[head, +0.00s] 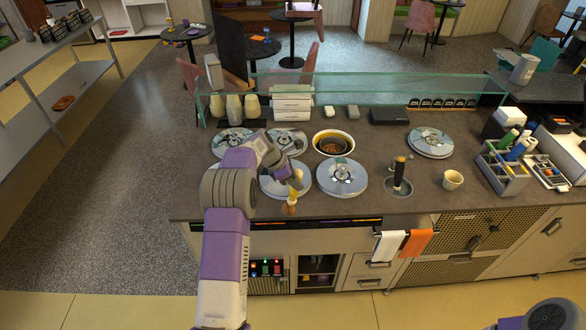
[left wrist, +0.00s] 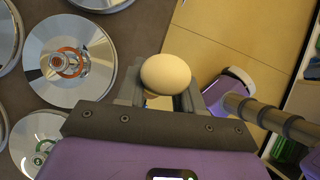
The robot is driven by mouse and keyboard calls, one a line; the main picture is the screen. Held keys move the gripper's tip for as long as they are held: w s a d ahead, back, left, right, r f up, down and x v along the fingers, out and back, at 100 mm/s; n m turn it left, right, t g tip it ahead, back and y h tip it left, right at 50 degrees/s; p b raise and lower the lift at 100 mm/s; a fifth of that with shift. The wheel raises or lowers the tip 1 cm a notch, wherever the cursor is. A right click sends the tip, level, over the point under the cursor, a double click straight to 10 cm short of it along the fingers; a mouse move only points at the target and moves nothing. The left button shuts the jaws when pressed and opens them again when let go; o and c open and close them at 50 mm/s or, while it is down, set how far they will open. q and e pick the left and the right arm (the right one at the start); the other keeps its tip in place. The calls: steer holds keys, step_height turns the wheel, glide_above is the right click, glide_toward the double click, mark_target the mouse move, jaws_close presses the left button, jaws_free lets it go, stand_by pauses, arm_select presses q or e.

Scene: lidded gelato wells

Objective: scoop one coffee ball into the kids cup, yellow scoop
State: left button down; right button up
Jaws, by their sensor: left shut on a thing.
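My left gripper (head: 293,188) is over the front edge of the counter, beside the front-left lid. It is shut on the yellow scoop (head: 298,177), whose lower part points down. In the left wrist view, a pale egg-shaped end (left wrist: 166,75) shows between the fingers. I cannot see whether the scoop holds a ball. The open well (head: 333,143) has brown gelato inside, probably coffee; it lies behind and to the right of my left gripper. The small beige kids cup (head: 453,180) stands upright on the counter at the right. My right gripper is out of view.
Round lids cover other wells, such as the front-middle lid (head: 342,177). Another lid (head: 430,142) lies at the back right. A glass screen (head: 380,90) runs behind. A bottle caddy (head: 503,168) stands right.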

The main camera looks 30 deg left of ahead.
arm_select(q)
steer(key=s+d+f+m+g+y, duration=0.2)
steer(key=s+d+m+g, duration=0.3)
steer(key=m, duration=0.8)
steer(key=s+d+f+m+g+y, duration=0.2)
steer(key=s+d+m+g, duration=0.3)
steer(key=s+d+m, duration=0.7)
steer(key=s+m, duration=0.1)
steer(key=s, duration=0.2)
steer(key=shift+s+d+f+g+y, duration=0.2)
steer(key=shift+s+g+y, duration=0.15)
steer(key=shift+g+y, duration=0.05)
steer(key=shift+w, duration=0.1)
